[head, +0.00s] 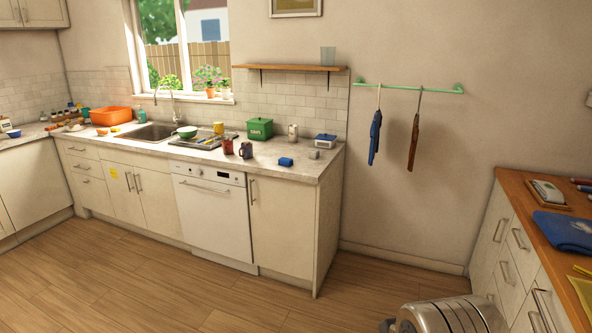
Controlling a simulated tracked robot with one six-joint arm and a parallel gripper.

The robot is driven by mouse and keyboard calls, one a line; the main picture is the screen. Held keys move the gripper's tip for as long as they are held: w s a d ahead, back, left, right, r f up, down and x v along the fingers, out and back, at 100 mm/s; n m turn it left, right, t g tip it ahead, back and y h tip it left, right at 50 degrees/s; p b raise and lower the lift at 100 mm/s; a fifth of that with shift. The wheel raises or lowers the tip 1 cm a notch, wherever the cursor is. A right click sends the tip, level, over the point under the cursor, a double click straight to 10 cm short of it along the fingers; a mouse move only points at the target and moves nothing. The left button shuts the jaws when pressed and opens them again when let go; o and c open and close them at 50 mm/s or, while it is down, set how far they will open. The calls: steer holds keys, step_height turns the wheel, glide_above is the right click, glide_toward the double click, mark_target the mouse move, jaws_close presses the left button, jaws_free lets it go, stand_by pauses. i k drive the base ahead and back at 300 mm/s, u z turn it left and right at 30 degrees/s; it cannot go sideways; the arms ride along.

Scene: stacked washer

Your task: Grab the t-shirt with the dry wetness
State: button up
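A folded blue cloth that looks like a t-shirt (565,232) lies on the wooden counter at the right. A narrow blue garment (375,138) and a narrow brown garment (413,143) hang from a green wall rail (440,91). They are seen nearly edge-on, so I cannot tell whether either is a t-shirt. I cannot tell from this view how wet or dry any of them is. My gripper is not in view.
A wooden-topped cabinet (507,183) stands at the right. A rounded silver metal object (455,316) is at the bottom right. A long counter (270,161) with a sink (150,133) and dishes runs along the left. The wooden floor (150,285) is clear in front of it.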

mark_target(376, 124)
steer(key=i, duration=3.45)
steer(key=u, duration=0.05)
